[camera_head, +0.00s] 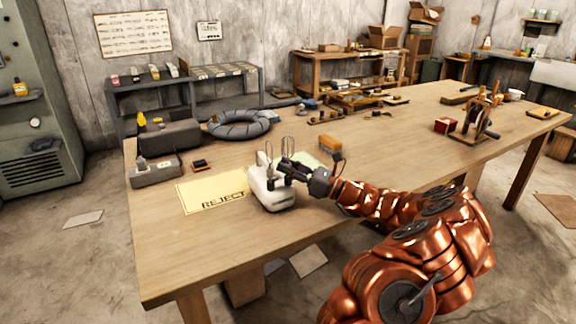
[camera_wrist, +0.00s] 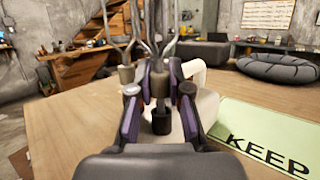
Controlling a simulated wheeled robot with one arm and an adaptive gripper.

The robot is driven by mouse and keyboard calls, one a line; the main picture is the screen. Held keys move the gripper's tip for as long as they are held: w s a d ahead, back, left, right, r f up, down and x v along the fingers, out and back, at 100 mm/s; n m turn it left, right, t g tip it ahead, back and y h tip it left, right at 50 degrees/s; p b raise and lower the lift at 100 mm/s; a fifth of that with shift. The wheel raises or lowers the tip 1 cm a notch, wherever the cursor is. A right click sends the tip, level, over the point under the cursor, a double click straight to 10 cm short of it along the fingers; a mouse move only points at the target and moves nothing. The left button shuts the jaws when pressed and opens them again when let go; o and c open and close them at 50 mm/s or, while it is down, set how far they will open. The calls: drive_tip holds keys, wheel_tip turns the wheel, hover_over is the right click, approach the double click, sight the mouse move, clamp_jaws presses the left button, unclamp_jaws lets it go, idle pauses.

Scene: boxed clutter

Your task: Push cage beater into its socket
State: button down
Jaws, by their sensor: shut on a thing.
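The cage beaters are thin wire loops standing above a white hand mixer body (camera_head: 272,196). One beater (camera_head: 268,153) shows left of my gripper (camera_head: 284,167) in the head view and another (camera_head: 287,146) rises at the fingertips. In the wrist view my gripper (camera_wrist: 159,80) is shut on a beater (camera_wrist: 151,28), its purple-padded fingers closing around the stem. A second beater (camera_wrist: 126,72) stands just left of the fingers. The white mixer body (camera_wrist: 207,100) lies behind them. The socket and the lower end of the held stem are hidden, so seating cannot be told.
A yellow REJECT sheet (camera_head: 215,195) lies left of the mixer. A green KEEP sheet (camera_wrist: 280,135) lies right of it in the wrist view. A grey coiled hose (camera_head: 240,124) and dark boxes (camera_head: 168,138) stand farther back. The front of the wooden table (camera_head: 180,250) is clear.

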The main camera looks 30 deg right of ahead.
drive_tip(key=shift+f, duration=0.15)
drive_tip(key=c, duration=1)
unclamp_jaws()
drive_tip(key=shift+d, duration=0.1)
drive_tip(key=v, duration=1.2)
drive_tip(key=shift+f, duration=0.15)
